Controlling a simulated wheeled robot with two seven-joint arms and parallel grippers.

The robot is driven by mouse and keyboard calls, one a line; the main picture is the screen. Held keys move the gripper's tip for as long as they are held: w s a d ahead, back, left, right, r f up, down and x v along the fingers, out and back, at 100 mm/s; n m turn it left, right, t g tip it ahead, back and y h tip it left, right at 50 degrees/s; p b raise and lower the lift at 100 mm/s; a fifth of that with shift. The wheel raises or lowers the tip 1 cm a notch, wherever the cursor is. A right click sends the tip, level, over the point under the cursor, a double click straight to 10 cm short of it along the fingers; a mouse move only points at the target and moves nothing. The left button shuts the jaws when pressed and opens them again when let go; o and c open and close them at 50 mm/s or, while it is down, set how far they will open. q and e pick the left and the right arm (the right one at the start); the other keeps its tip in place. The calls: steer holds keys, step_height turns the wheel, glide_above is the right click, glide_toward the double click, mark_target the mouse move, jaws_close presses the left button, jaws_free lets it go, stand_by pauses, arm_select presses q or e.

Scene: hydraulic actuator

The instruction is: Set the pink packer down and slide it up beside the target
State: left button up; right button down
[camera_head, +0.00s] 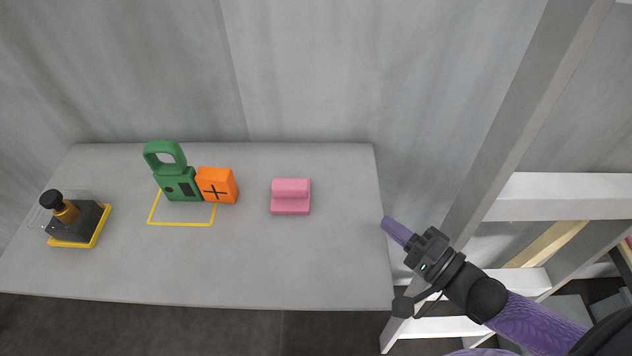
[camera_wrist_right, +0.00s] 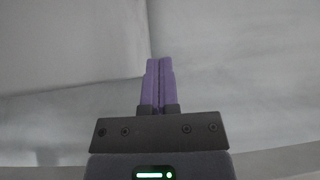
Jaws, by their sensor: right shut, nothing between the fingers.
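The pink packer (camera_head: 290,197) sits on the grey table, right of the middle. It is a small block with a raised back part, and nothing holds it. To its left, an orange block with a dark plus mark (camera_head: 217,185) stands against a green block with a loop handle (camera_head: 178,183). A yellow outline (camera_head: 181,223) is marked on the table around their front. My right gripper (camera_head: 388,222) is at the table's right edge, apart from the packer. Its purple fingers also show in the right wrist view (camera_wrist_right: 159,82), closed together and empty. My left gripper is not in view.
A dark device with a black knob and a yellow base (camera_head: 76,225) stands at the table's left end. A grey and white frame (camera_head: 560,196) rises right of the table, near my right arm. The table's front middle (camera_head: 250,270) is clear.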

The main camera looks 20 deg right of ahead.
mark_target(322, 204)
steer(key=shift+x, duration=0.75)
steer(key=b+x, duration=0.1)
steer(key=x, duration=0.7)
steer(key=shift+w+a+f+b, duration=0.1)
steer(key=shift+w+a+b, duration=0.1)
steer(key=shift+b, duration=0.2)
steer(key=a, duration=0.1)
steer(key=w+a, duration=0.1)
steer(key=a, duration=0.1)
steer(key=shift+w+a, duration=0.15)
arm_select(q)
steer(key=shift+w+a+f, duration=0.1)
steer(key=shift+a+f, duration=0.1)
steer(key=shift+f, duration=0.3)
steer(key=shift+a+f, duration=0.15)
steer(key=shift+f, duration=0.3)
arm_select(e)
steer(key=shift+w+a, duration=0.1)
steer(key=shift+a, duration=0.25)
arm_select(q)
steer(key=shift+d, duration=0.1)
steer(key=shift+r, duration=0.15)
